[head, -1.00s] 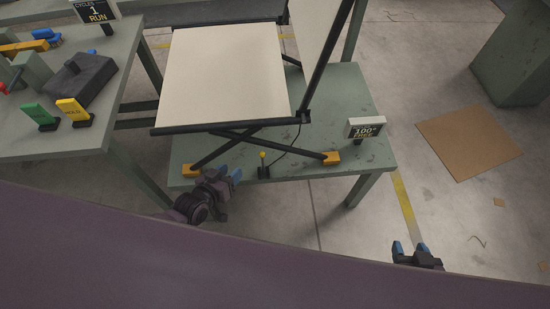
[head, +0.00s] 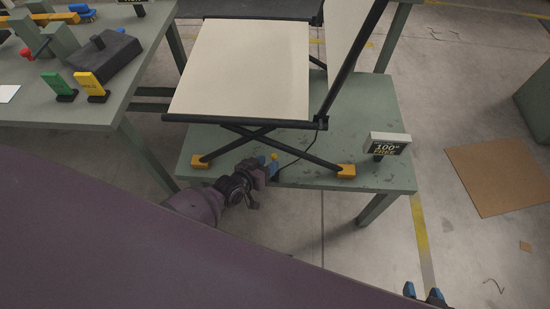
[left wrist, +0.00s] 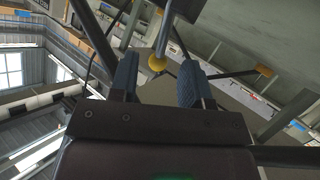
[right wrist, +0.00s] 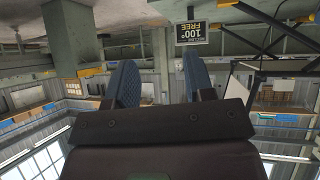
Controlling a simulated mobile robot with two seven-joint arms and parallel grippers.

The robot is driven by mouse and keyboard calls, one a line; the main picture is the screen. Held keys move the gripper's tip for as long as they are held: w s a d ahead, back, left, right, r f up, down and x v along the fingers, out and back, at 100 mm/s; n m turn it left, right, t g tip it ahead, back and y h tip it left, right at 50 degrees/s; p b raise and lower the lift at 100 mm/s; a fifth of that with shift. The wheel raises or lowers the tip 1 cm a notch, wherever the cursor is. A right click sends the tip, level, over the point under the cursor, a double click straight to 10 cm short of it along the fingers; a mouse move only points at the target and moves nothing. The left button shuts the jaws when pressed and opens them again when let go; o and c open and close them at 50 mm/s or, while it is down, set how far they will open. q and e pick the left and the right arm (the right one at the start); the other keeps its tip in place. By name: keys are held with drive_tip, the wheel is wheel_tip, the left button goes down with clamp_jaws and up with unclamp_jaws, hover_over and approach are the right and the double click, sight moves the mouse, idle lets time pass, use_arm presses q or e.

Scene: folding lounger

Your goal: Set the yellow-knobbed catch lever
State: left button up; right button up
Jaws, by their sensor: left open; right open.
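The catch lever's yellow knob (head: 274,156) shows at the front edge of the green table (head: 390,110), below the folding lounger (head: 240,70). My left gripper (head: 268,165) is right at the lever. In the left wrist view the yellow knob (left wrist: 157,63) sits between the two open blue-padded fingers (left wrist: 158,85), near their tips; I cannot tell whether either finger touches it. The lever's base is mostly hidden by the gripper in the head view. My right gripper (head: 423,294) is open and empty at the bottom right, away from the table; its fingers (right wrist: 160,85) show in the right wrist view.
A sign reading "100° FREE" (head: 388,144) stands on the table's right front. Yellow feet (head: 346,171) end the lounger's crossed legs.

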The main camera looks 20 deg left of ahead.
sight(274, 159)
use_arm(q)
drive_tip(key=shift+b+x, duration=0.35)
drive_tip(key=shift+x, duration=1.55)
clamp_jaws()
